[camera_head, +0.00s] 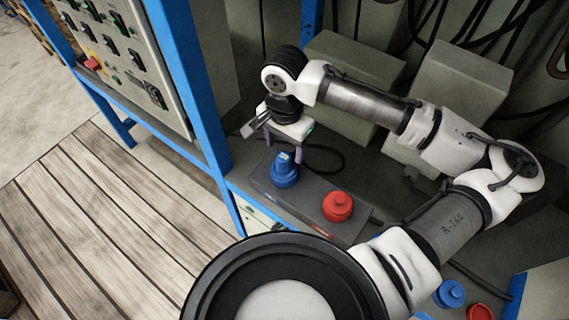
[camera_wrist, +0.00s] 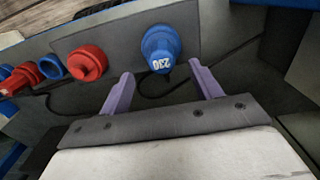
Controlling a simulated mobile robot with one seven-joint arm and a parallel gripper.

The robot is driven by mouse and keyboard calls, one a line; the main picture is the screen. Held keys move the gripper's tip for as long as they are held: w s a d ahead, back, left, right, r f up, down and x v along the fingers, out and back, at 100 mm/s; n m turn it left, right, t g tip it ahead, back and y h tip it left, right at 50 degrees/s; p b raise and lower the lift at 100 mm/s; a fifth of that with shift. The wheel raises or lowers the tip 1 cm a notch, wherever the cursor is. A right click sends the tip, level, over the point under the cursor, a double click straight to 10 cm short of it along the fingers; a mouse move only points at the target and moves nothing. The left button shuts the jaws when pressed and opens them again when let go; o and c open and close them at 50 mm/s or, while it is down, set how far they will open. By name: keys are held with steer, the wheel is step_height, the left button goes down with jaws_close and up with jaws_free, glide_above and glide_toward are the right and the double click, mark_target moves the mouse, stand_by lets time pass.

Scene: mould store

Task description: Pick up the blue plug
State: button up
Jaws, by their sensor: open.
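A blue plug (camera_head: 284,172) stands upright at the left end of a dark grey box (camera_head: 318,190) in the head view. In the wrist view the blue plug (camera_wrist: 161,44) shows a white "230" on its face. My gripper (camera_head: 312,157) is open and empty, just behind and to the right of the plug. Its two purple fingers point towards the box. In the wrist view my gripper (camera_wrist: 161,72) has the plug ahead of the gap between the fingertips, with the fingers apart from it.
A red plug (camera_head: 337,206) stands on the same box, right of the blue one. Another blue piece (camera_head: 450,293) and red piece (camera_head: 479,312) lie at lower right. A blue post (camera_head: 195,90) and control panel (camera_head: 118,50) stand left. Dark cables hang behind.

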steer(key=shift+w+a+f, duration=0.1)
steer(key=shift+f, duration=3.35)
steer(key=c, duration=0.9)
